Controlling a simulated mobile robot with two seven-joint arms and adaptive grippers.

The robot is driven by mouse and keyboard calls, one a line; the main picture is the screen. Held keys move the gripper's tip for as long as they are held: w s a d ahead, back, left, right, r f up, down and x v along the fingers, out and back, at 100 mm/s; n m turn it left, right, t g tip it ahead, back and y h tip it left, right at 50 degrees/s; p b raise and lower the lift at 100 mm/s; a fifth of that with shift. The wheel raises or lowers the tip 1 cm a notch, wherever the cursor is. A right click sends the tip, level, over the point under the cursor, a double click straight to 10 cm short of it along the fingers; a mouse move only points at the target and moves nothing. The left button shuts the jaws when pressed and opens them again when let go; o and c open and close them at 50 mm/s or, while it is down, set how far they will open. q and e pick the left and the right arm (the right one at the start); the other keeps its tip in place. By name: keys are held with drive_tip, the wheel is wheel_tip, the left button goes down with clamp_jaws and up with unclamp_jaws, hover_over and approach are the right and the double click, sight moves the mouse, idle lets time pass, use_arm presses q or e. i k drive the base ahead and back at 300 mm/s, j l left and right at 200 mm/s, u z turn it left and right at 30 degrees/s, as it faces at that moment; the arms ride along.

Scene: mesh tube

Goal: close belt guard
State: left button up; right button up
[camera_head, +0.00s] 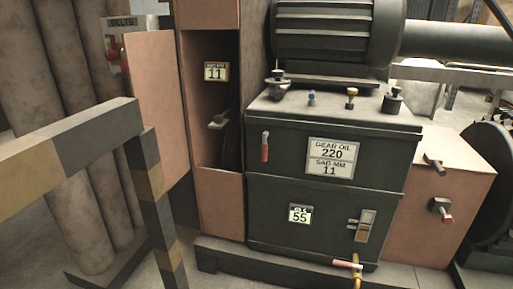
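The belt guard (157,105) looks like a flat copper-brown door panel. It stands open, swung out to the left of a tall narrow opening in a copper-brown housing (218,205). Inside the opening are a small yellow-edged tag (216,71) reading 11, a small light-coloured part (217,122) and dark shapes that may be belts. The lower left of the panel is close behind the striped rail in the picture. Neither of my grippers is in view.
A yellow-and-black striped rail (65,158) with a post (155,205) stands in front at the left. Large brown rolls (75,75) stand behind it. A dark green gear oil box (325,215) with a ribbed motor (335,30) above is right of the opening.

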sight(151, 58)
drive_tip(key=i+j+z, duration=0.1)
drive_tip(key=j+z, duration=0.15)
drive_tip(key=j, duration=0.65)
drive_tip(key=j+z, duration=0.25)
drive_tip(key=j, duration=0.65)
drive_tip(key=j+z, duration=0.2)
drive_tip(key=j, duration=0.7)
drive_tip(key=k+j+z, duration=0.1)
drive_tip(key=j+z, duration=0.15)
drive_tip(key=j, duration=0.65)
drive_tip(key=i+l, duration=0.15)
drive_tip(key=l, duration=0.15)
drive_tip(key=i+l, duration=0.15)
drive_tip(key=l, duration=0.2)
